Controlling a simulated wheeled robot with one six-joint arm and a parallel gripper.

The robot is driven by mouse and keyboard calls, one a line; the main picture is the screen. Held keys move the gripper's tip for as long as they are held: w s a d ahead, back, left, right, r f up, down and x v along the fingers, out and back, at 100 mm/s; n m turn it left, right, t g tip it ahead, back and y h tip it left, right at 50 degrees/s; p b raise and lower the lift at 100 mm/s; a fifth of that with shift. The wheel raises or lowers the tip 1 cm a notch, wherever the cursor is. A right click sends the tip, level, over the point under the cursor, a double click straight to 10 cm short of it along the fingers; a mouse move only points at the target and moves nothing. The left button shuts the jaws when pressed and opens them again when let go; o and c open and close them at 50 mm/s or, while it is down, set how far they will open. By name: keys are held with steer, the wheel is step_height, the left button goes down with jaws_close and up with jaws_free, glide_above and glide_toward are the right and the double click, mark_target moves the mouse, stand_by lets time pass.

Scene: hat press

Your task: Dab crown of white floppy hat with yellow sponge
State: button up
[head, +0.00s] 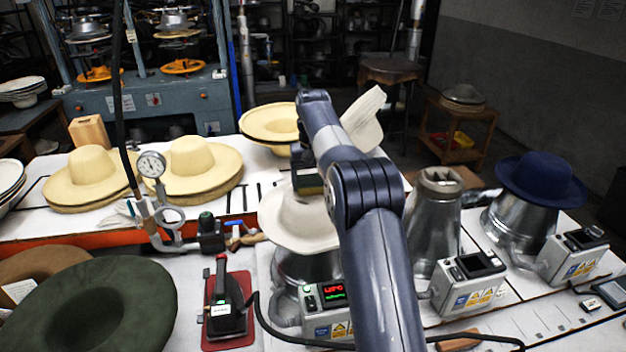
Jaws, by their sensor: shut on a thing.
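The white floppy hat (292,232) sits on a metal hat block in the middle, its wide brim drooping at the front. My gripper (307,186) is over the hat's crown, pointing down, and is shut on the yellow sponge. The sponge is hidden behind the gripper and the arm. My arm covers the right part of the hat. I cannot tell whether the sponge touches the crown.
A control box with a red display (332,292) stands in front of the hat. A bare metal block (434,222) and a navy hat (541,178) on a block are to the right. An iron (223,306), a dial gauge (152,164) and a green hat (92,308) are left.

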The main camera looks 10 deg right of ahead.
steer(key=shift+r+p, duration=0.9)
steer(key=shift+r, duration=2.55)
steer(key=shift+f+b, duration=1.45)
steer(key=shift+f, duration=1.5)
steer(key=shift+f, duration=0.6)
step_height(320, 180, up, 3)
steer(key=p, duration=0.3)
steer(key=shift+r, duration=2.05)
